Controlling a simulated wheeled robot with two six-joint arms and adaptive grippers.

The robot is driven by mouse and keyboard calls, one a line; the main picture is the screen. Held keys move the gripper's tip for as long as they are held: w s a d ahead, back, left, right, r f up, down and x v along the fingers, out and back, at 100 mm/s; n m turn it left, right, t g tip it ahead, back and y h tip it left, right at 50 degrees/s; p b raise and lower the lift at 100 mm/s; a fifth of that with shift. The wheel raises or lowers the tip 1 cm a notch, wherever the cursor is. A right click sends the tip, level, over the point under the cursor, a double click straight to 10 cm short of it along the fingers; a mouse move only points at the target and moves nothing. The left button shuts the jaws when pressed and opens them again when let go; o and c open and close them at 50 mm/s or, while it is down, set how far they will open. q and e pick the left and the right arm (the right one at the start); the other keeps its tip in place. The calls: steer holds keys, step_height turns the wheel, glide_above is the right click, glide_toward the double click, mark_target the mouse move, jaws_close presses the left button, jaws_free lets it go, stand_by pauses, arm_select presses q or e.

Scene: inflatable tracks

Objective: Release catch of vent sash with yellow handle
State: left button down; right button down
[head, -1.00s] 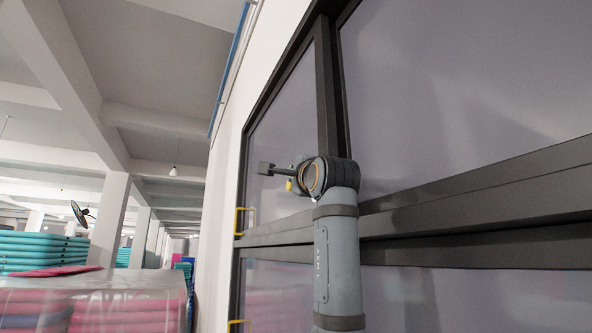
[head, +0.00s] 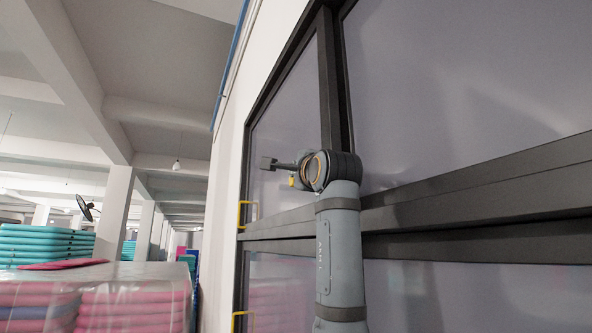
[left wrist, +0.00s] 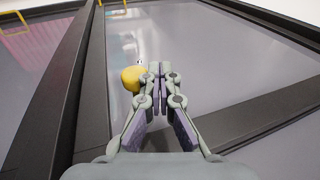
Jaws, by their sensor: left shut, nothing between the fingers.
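A dark-framed window has a narrow left pane (head: 285,130). A yellow handle (head: 247,214) is on its lower left frame edge. It also appears at the top of the left wrist view (left wrist: 115,10). My left gripper (left wrist: 158,70) is shut, with its fingers together and empty, in front of the glass. A rounded yellow piece (left wrist: 133,79) shows right beside the left finger. I cannot tell if they touch, or whether it belongs to the window. In the head view, a small yellow piece (head: 292,181) shows by my left wrist; the fingertips are hard to make out. My right gripper is not in view.
A second yellow handle (head: 242,321) is on the pane below. A thick dark crossbar (head: 480,205) runs between upper and lower panes. Wrapped stacks of pink mats (head: 95,300) and teal mats (head: 45,245) stand at left, with open room beyond.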

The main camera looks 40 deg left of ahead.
arm_select(q)
steer(key=shift+w+a+f+g+h+p, duration=0.2)
steer(key=shift+a+g+h+p, duration=0.15)
steer(key=shift+h, duration=0.25)
stand_by(4.4)
